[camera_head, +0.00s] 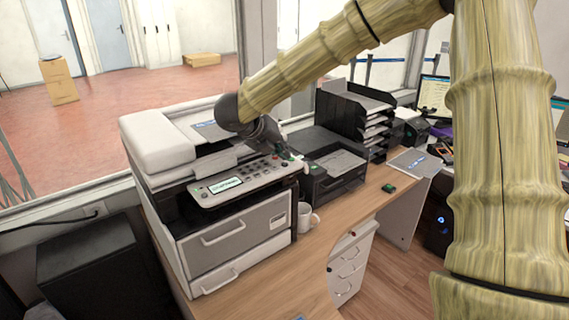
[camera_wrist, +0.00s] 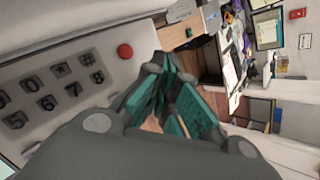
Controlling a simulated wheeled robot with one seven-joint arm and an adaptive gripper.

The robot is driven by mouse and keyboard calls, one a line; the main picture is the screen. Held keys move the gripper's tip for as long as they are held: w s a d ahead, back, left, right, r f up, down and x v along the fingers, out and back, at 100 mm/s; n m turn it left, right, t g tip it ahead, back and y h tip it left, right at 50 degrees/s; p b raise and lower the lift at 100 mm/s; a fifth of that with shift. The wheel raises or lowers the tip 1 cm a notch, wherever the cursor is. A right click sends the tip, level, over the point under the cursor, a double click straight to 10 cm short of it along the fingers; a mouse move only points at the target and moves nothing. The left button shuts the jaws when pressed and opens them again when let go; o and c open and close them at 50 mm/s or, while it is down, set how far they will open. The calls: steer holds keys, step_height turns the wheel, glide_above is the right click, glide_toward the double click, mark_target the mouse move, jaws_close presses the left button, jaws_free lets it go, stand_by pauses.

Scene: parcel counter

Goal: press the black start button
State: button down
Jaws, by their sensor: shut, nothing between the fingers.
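The control panel (camera_head: 238,184) of the white and grey copier (camera_head: 232,225) has a small lit screen and rows of dark keys. I cannot make out a separate black start button; the gripper hides part of the panel. Whether the fingertips touch the panel cannot be told.
A dark printer (camera_head: 335,180) stands right of the copier, with a black tray stack (camera_head: 355,115) behind it. A white mug (camera_head: 306,217) stands close to the copier's front right. The wooden counter (camera_head: 345,222) is mostly bare along its front.

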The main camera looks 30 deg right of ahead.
mark_target(282, 163)
steer(key=shift+r+p, duration=1.6)
steer(key=shift+r, duration=1.4)
